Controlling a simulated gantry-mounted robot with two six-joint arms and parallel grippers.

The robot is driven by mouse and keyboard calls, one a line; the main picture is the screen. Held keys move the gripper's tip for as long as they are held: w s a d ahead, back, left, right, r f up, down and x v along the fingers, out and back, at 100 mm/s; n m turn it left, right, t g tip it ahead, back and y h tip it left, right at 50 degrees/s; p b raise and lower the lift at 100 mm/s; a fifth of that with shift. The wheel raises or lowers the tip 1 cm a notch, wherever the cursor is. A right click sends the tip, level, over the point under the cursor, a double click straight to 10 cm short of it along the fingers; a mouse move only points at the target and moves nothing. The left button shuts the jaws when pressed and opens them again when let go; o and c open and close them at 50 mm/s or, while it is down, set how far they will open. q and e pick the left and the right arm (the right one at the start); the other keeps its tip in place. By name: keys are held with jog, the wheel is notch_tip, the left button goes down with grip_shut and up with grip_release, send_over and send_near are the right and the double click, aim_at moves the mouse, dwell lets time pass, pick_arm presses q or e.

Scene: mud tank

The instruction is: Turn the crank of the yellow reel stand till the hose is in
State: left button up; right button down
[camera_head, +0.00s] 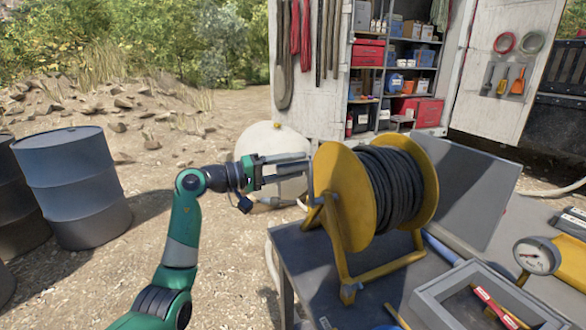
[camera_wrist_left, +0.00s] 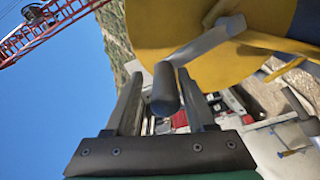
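The yellow reel stand (camera_head: 347,195) stands on the grey table, with black hose (camera_head: 392,188) wound in several turns on its drum. Its left disc faces my left arm. My left gripper (camera_head: 303,168) is at that disc, pointing right. In the left wrist view, the grey crank arm (camera_wrist_left: 207,39) runs from the yellow disc to a dark, round crank handle (camera_wrist_left: 165,92). The handle lies between the two fingers of my left gripper (camera_wrist_left: 157,78). The fingers are apart, with a gap on the handle's left; contact on its right cannot be told. My right gripper is out of view.
A grey tray (camera_head: 437,297) with tools lies at the table's front right, near a pressure gauge (camera_head: 537,256). Blue-grey barrels (camera_head: 75,185) stand at left. A white rounded tank (camera_head: 262,140) is behind my gripper. Open shelves (camera_head: 395,70) stand at the back.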

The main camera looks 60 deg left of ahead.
pick_arm(q)
jog(key=shift+f, duration=0.15)
jog(key=shift+s+a, duration=0.1)
jog(key=shift+s, duration=0.3)
jog(key=s+p, duration=0.1)
jog(key=s, duration=0.2)
jog(key=s+a+p, duration=0.1)
jog(key=s, duration=0.3)
jog(key=s+p, duration=0.1)
jog(key=s, duration=0.2)
jog(key=shift+s+a, duration=0.2)
jog(key=shift+s, duration=0.2)
